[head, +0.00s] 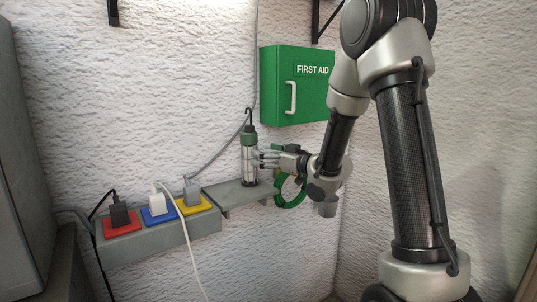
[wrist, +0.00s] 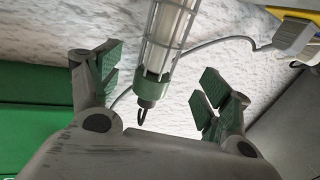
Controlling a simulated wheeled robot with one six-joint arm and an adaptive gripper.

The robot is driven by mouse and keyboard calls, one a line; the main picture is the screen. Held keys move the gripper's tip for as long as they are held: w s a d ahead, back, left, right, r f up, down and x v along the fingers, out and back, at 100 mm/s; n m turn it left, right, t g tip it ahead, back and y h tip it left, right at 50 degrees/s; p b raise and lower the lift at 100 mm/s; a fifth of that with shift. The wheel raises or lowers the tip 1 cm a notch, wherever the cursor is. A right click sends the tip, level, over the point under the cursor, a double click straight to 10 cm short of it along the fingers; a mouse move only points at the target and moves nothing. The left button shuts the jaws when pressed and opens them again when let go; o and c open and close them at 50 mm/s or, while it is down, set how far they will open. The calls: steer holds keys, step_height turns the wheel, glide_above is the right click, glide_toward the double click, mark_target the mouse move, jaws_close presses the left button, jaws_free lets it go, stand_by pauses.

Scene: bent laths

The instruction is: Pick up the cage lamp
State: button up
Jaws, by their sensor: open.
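The cage lamp (head: 248,160) stands upright on a small grey shelf (head: 236,193) against the wall, its black hook at the top. It has a dark green cap and a wire cage around a pale tube. In the wrist view the lamp (wrist: 168,38) appears with its green end and hook between the fingers. My gripper (head: 268,158) is at the lamp's right side in the head view, its fingers close to the cage. In the wrist view my gripper (wrist: 160,85) is open, with one finger on each side of the lamp. Contact cannot be told.
A green first aid box (head: 295,87) hangs on the wall above my gripper. Left of the shelf, a grey ledge (head: 165,243) bears plugs on red, blue and yellow plates. A grey cable (head: 216,152) runs near the lamp, and a white cable (head: 187,240) hangs in front.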

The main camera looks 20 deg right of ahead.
mark_target(250, 149)
steer(key=x, duration=0.7)
steer(key=shift+w+r, duration=0.3)
steer(key=shift+r, duration=0.05)
steer(key=shift+a, duration=0.1)
steer(key=c, duration=1.7)
